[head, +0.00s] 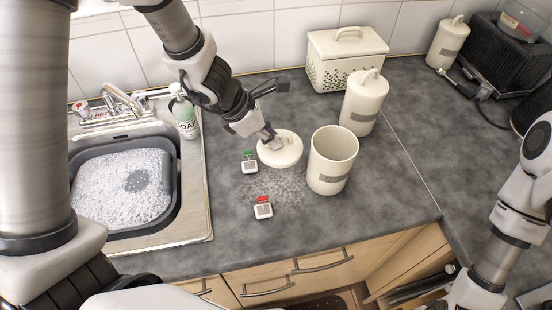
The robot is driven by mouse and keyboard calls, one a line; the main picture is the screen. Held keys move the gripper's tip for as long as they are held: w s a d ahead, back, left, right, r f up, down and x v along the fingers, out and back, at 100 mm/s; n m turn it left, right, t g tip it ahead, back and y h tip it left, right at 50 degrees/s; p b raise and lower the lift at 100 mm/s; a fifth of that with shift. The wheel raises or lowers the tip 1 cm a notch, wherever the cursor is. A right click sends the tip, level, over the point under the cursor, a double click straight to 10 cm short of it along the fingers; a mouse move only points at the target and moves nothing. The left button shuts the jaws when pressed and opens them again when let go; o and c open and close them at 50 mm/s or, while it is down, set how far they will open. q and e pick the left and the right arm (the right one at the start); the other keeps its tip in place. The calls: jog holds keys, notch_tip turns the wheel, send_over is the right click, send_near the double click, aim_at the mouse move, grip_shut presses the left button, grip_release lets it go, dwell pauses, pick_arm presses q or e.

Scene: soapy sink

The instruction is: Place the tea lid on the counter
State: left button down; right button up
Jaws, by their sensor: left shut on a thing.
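The tea lid is a round cream-white lid (283,153) on or just above the grey counter (232,225), left of an open white canister (332,165). I cannot tell whether the lid touches the counter. My left gripper (272,139) comes down from the upper left and is shut on the lid at its top, hiding the knob. The open canister stands upright with no lid on it. My right arm shows at the right edge, but its gripper is not in view.
A lidded canister (364,103) and a white bread box (345,56) stand behind.

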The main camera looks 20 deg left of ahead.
pick_arm(q)
jog(key=f, duration=0.2)
jog(key=w+f, duration=0.1)
jog(key=f, duration=0.1)
jog(key=shift+s+f+b, duration=0.2)
jog(key=shift+f+b, duration=0.15)
jog(key=shift+f, duration=0.25)
jog(key=shift+s+f+b, duration=0.15)
jog(key=shift+f+b, duration=0.2)
jog(key=shift+f, duration=0.25)
jog(key=shift+s+f, duration=0.1)
jog(key=shift+f, duration=0.25)
jog(key=shift+w+f, duration=0.1)
jog(key=shift+w, duration=0.15)
jog(key=shift+f, duration=0.15)
jog(key=c, duration=1.3)
grip_release()
jog(key=shift+s, duration=0.1)
jog(key=shift+o, duration=0.2)
pick_arm(e)
jog(key=f, duration=0.2)
jog(key=shift+w+f, duration=0.2)
jog(key=shift+f, duration=0.15)
jog(key=shift+r, duration=0.1)
